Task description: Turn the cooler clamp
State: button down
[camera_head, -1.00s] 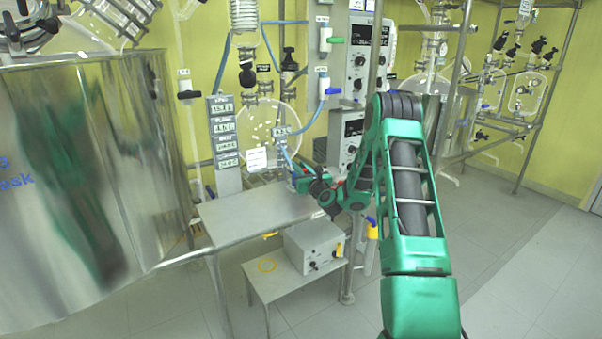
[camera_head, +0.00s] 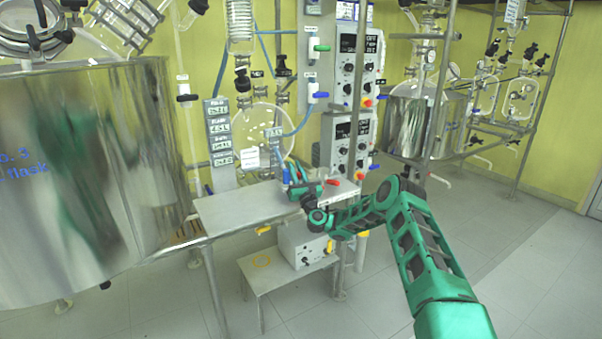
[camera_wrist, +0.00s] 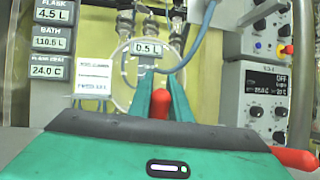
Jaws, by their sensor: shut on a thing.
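My gripper (camera_head: 290,168) is low over the right part of the metal bench, in front of the round glass flask. In the wrist view my two green fingers (camera_wrist: 159,80) point away, close together, with a red handle (camera_wrist: 158,104) between them. I take this handle to be the clamp; no label on it can be read, and its lower part is hidden by my gripper's body. In the head view the held handle is hidden by my gripper. Another red handle (camera_head: 333,182) stands just right of my gripper, and it shows in the wrist view (camera_wrist: 295,158).
The metal bench (camera_head: 235,212) is bare at left. A round glass flask (camera_head: 250,125) and display labels (camera_head: 219,135) stand behind. Control boxes (camera_head: 348,140) are at the right, with blue (camera_head: 320,95) and green (camera_head: 321,48) clamps beside them. A large steel vessel (camera_head: 90,180) fills the left.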

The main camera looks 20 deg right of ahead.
jog(key=shift+s+d+f, duration=0.2)
jog(key=shift+d+f, duration=0.05)
dwell(0.4)
jog(key=c, duration=1.6)
grip_release()
jog(key=shift+c, duration=0.2)
jog(key=shift+a, duration=0.1)
jog(key=v, duration=0.5)
jog(key=shift+s+f, duration=0.2)
jog(key=shift+f, duration=0.15)
jog(key=shift+s+f, duration=0.45)
jog(key=shift+f, duration=0.05)
jog(key=shift+s, duration=0.45)
jog(key=shift+v, duration=1.45)
